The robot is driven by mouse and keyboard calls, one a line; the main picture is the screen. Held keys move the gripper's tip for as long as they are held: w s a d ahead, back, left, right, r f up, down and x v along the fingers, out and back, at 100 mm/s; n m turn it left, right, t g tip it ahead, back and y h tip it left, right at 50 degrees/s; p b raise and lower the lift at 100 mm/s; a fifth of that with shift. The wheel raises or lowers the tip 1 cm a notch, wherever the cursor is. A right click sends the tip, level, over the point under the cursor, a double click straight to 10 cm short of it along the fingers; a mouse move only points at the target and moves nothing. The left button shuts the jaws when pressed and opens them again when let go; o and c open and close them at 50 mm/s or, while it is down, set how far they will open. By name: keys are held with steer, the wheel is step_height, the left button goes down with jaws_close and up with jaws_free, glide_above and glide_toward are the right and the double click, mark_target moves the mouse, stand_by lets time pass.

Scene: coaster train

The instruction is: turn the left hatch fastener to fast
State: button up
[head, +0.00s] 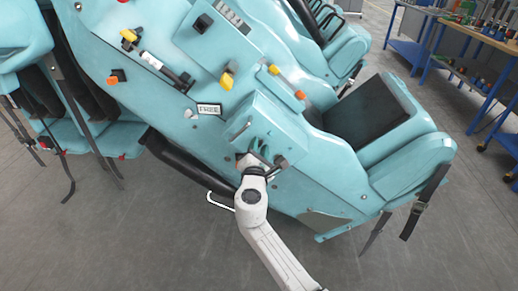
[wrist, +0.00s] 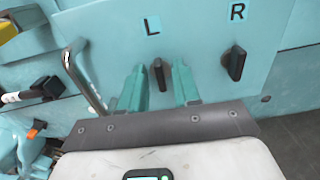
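The left hatch fastener (wrist: 159,75) is a small black turn-knob under the letter L (wrist: 152,25) on the teal hatch panel (wrist: 195,45). It stands nearly upright in the wrist view. My gripper (wrist: 160,88) is open, with one teal finger on each side of the fastener and a visible gap to both. A matching black right fastener (wrist: 236,63) sits under the letter R (wrist: 237,11), also nearly upright. In the head view my gripper (head: 262,157) is at the lower part of the teal hatch box (head: 268,122), and the fastener there cannot be made out.
A metal bar handle (wrist: 82,76) stands out from the panel close to my left finger. A black lever (wrist: 45,88) and a yellow-topped part (wrist: 7,32) lie farther left. A black padded seat (head: 368,115) is right of the hatch box. Floor (head: 400,262) is clear in front.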

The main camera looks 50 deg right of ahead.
jaws_close()
steer(key=shift+f+m+b, duration=0.2)
steer(key=shift+m+b, duration=0.3)
steer(key=shift+b, duration=0.15)
steer(key=shift+f+m+b, duration=0.1)
steer(key=shift+m+b, duration=0.5)
steer(key=shift+b, duration=0.2)
steer(key=m+b, duration=0.7)
steer(key=b, duration=0.1)
steer(key=m+b, duration=0.8)
steer(key=shift+f+m, duration=0.2)
steer(key=shift+m, duration=0.1)
